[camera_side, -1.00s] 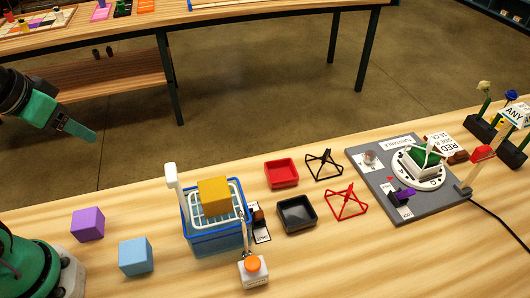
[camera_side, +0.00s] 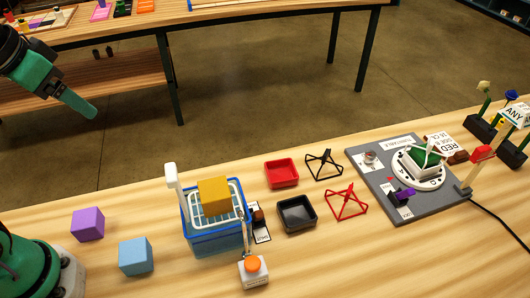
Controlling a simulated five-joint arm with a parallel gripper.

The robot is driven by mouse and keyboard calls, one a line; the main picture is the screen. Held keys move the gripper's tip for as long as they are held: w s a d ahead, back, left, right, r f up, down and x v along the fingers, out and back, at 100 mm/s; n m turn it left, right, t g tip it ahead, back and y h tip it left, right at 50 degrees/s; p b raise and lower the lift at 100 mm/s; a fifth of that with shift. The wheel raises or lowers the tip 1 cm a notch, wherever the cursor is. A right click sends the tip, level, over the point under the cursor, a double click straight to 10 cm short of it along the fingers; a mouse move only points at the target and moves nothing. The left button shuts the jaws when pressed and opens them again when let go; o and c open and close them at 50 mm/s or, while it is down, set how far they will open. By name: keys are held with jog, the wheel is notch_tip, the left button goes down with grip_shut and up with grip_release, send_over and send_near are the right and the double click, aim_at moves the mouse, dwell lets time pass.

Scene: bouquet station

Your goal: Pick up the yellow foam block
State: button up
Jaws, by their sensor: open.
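The yellow foam block (camera_side: 214,194) rests on top of a white rack over a blue basket (camera_side: 214,243), left of the table's middle. My gripper (camera_side: 88,108) is at the upper left, in the air, well up and to the left of the block and apart from it. It is open and nothing shows between its fingers. Only one green finger shows clearly. The rest of the block's underside is hidden by the rack.
A purple block (camera_side: 88,224) and a light blue block (camera_side: 135,257) lie left of the basket. A white post (camera_side: 172,180) rises at its back left corner. Red (camera_side: 281,173) and black (camera_side: 297,214) trays lie to the right.

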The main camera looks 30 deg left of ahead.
jog(key=w+d+r+m+g, duration=0.1)
jog(key=w+d+m+g, duration=0.35)
jog(key=d, duration=0.65)
jog(key=m, duration=0.4)
send_over(214, 189)
notch_tip(214, 189, down, 2)
jog(key=shift+g, duration=0.25)
notch_tip(214, 189, down, 11)
jog(key=shift+w+a+r, duration=0.15)
jog(key=shift+r, duration=0.05)
jog(key=shift+f, duration=1.25)
jog(key=shift+f, duration=2.65)
